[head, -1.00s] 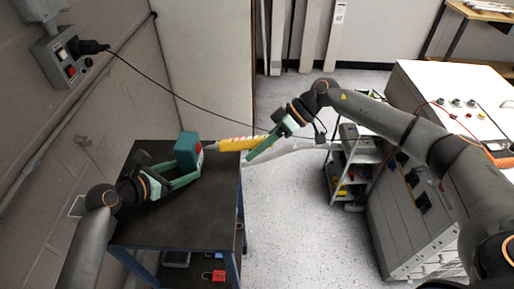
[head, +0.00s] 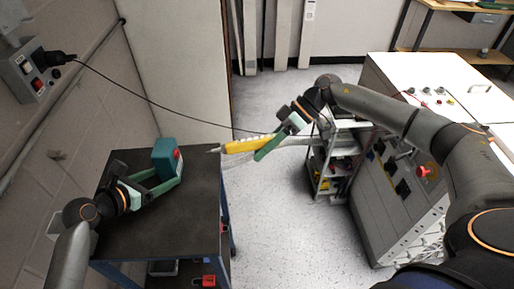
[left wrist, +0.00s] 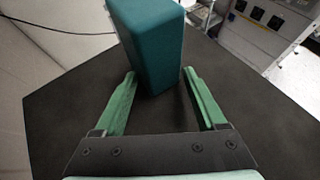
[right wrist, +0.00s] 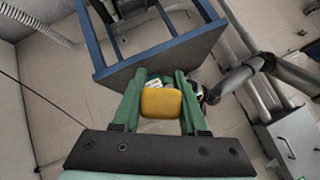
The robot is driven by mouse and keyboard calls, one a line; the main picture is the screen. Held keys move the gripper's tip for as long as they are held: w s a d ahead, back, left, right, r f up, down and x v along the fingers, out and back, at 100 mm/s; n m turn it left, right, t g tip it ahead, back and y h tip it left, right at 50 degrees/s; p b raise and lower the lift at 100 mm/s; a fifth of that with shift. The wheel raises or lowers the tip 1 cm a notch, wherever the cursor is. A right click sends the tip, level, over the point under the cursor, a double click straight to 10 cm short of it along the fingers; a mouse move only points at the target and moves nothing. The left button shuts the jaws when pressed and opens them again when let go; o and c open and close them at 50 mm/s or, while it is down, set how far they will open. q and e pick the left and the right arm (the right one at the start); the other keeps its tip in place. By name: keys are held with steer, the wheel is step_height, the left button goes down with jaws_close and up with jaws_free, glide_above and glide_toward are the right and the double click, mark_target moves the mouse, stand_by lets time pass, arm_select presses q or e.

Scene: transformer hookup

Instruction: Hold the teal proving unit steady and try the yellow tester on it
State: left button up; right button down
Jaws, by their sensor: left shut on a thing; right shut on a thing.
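The teal proving unit (head: 165,158) stands on the dark top of a blue-framed table, with a red spot on its right face. My left gripper (head: 167,174) is shut on its lower part; in the left wrist view the teal block (left wrist: 150,45) stands upright between the fingers (left wrist: 160,88). My right gripper (head: 262,148) is shut on the yellow tester (head: 242,146) and holds it level near the table's right edge. The tester's grey tip points left at the unit, with a clear gap between them. In the right wrist view the tester's yellow end (right wrist: 161,103) sits between the fingers.
The table top (head: 140,232) is bare in front of the unit. A wall box (head: 28,75) with a black plug and cable is at the left. A shelf cart (head: 340,165) and a white-topped cabinet (head: 430,110) stand right. A red padlock (head: 208,281) is low under the table.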

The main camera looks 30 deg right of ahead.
arm_select(q)
steer(key=o, duration=0.9)
steer(key=shift+a, duration=0.1)
steer(key=v, duration=1.2)
steer(key=shift+s, duration=0.1)
steer(key=x, duration=1.2)
arm_select(e)
steer(key=shift+w+a, duration=0.2)
steer(key=shift+a, duration=0.3)
steer(key=shift+w+a, duration=0.35)
steer(key=shift+a, duration=0.35)
